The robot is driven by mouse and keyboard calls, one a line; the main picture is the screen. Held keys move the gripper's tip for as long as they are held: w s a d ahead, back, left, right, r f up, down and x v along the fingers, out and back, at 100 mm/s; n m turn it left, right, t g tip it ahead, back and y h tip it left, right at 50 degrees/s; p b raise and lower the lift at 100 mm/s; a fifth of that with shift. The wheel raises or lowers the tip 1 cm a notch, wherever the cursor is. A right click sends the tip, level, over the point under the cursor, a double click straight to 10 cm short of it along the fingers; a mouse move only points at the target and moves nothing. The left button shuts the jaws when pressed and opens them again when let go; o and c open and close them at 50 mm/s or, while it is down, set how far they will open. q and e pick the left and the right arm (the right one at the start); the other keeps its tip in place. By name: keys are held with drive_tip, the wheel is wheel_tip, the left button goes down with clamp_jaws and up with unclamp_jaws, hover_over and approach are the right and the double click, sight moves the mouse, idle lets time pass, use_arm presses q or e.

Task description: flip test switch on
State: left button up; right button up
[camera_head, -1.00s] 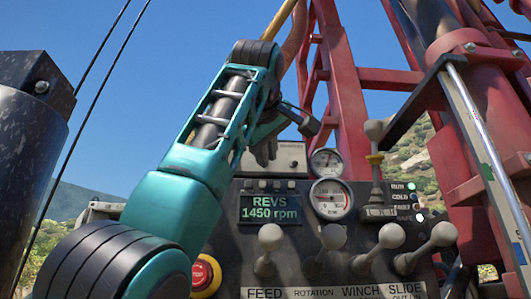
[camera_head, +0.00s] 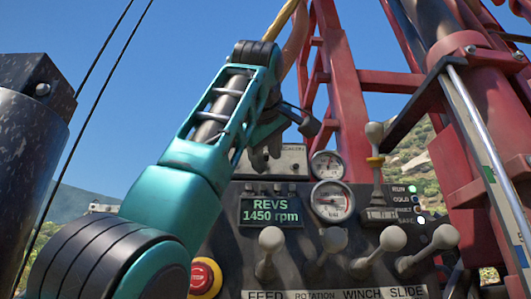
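My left arm rises from the lower left. Its dark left gripper (camera_head: 262,160) hangs in front of a small grey breaker box (camera_head: 293,160) on top of the control panel and hides its left part. I cannot tell whether the fingers are open or shut, or whether they touch anything. No switch marked as the test switch can be made out. A row of small dark switches or buttons (camera_head: 271,188) sits just below the gripper, above the display (camera_head: 270,210) reading REVS 1450 rpm. My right gripper is not in view.
Two round gauges (camera_head: 332,201) and a tall lever (camera_head: 375,160) stand right of the gripper. Several knobbed levers (camera_head: 271,240) stick out below. A red stop button (camera_head: 202,278) is at lower left. Red mast beams (camera_head: 345,90) rise behind.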

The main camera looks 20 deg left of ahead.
use_arm(q)
drive_tip(key=b+v, duration=0.1)
drive_tip(key=v, duration=1.2)
